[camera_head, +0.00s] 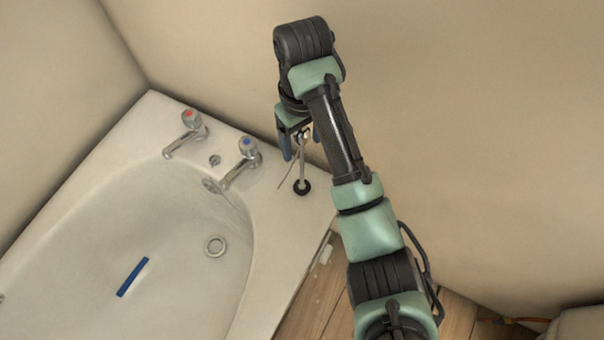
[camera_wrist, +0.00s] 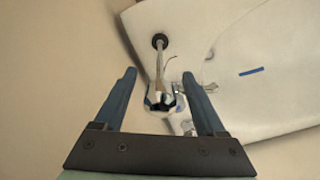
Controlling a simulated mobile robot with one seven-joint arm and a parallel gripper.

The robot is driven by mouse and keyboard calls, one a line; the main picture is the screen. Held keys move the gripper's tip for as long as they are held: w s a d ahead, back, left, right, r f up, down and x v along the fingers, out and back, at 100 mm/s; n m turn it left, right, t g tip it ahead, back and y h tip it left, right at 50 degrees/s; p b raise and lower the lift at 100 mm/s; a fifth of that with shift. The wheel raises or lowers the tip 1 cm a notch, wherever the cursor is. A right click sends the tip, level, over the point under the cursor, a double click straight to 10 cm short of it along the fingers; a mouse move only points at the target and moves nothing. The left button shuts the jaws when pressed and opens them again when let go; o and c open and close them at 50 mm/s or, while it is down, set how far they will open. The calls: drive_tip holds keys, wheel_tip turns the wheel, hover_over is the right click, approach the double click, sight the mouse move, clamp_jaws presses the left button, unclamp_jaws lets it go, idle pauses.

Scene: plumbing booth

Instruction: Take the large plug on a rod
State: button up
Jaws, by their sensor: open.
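The large plug on a rod (camera_head: 302,187) stands on the white corner ledge of the bathtub, its round black base down and its thin metal rod rising toward my gripper. In the wrist view the black base of the plug (camera_wrist: 160,41) is at the top, and a shiny end of the rod shows nearer the camera. My gripper (camera_head: 301,146) is above the ledge by the wall, pointing down. In the wrist view my gripper (camera_wrist: 159,76) is open, with one blue-grey finger on each side of the rod. I cannot tell whether either finger touches it.
The bathtub (camera_head: 262,175) has a red-marked tap (camera_head: 188,122) and a blue-marked tap (camera_head: 247,150) left of my gripper. Beige walls stand close behind. A thin wire-like line shows beside the rod.

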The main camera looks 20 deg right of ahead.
sight(302, 164)
wheel_tip(302, 164, down, 4)
drive_tip(key=shift+r, duration=0.1)
clamp_jaws()
idle(1.4)
